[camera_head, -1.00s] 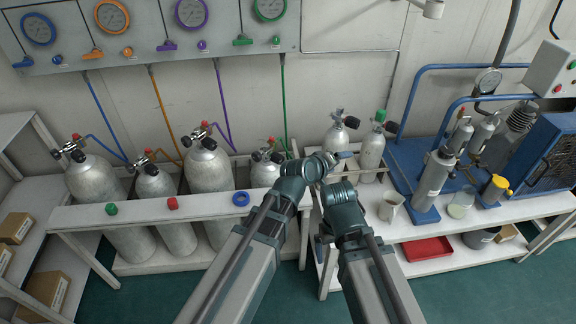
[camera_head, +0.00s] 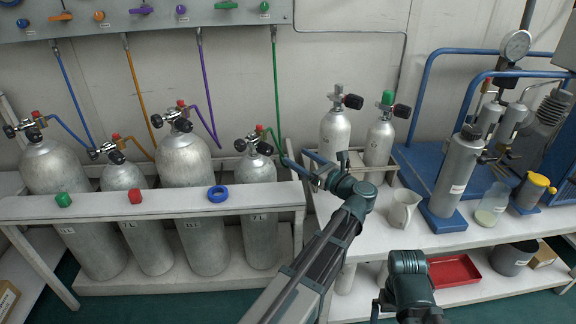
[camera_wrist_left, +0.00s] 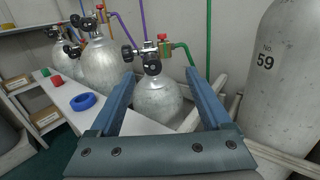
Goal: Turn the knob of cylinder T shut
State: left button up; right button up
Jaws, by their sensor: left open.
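Several grey cylinders stand in the white rack, with black knobs on their valves. No letter T is legible, so I cannot tell which is cylinder T. My left gripper (camera_head: 297,161) is open and empty, just right of the rightmost rack cylinder (camera_head: 257,169), which has a green hose. In the left wrist view the open fingers (camera_wrist_left: 160,84) frame this cylinder (camera_wrist_left: 156,101). Its black knob (camera_wrist_left: 152,66) shows between and beyond the fingertips, with no contact visible. My right arm shows at the lower right of the head view; its fingers cannot be made out.
A blue ring (camera_head: 218,194), a red cap (camera_head: 135,196) and a green cap (camera_head: 63,200) lie on the rack's front board. Two small cylinders (camera_head: 335,131) stand behind my left arm. A jug (camera_head: 404,209) and a blue-framed compressor stand right.

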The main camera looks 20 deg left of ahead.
aim_at(270, 152)
pick_arm(q)
jog(key=shift+s+f+n+g, duration=0.25)
jog(key=shift+f+n+g, duration=0.15)
jog(key=shift+f, duration=0.15)
jog(key=shift+s+f+n+g, duration=0.25)
jog(key=shift+f+n+g, duration=0.15)
jog(key=shift+f, duration=0.1)
jog(key=x, duration=1.3)
jog(key=shift+w+a, duration=0.15)
jog(key=shift+a, duration=0.2)
grip_shut()
